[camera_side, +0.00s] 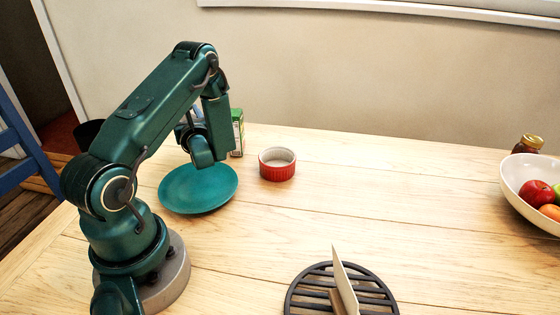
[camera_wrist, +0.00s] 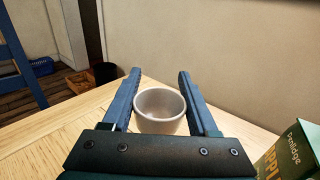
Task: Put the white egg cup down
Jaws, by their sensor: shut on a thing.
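The white egg cup (camera_wrist: 160,122) sits between the two blue fingers of my gripper (camera_wrist: 160,82) in the wrist view. The fingers are shut on it, one on each side. Its open rim faces up and it looks upright and empty. In the side view my own arm hides the cup and the fingertips, behind the far edge of the teal plate. I cannot tell whether the cup's base touches the table.
A teal plate (camera_side: 198,190) lies below my wrist. A green carton (camera_side: 238,133) and a red ramekin (camera_side: 278,164) stand close by. A black trivet (camera_side: 310,292) lies in front, a white fruit bowl (camera_side: 516,180) at right. The table's middle (camera_side: 400,200) is clear.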

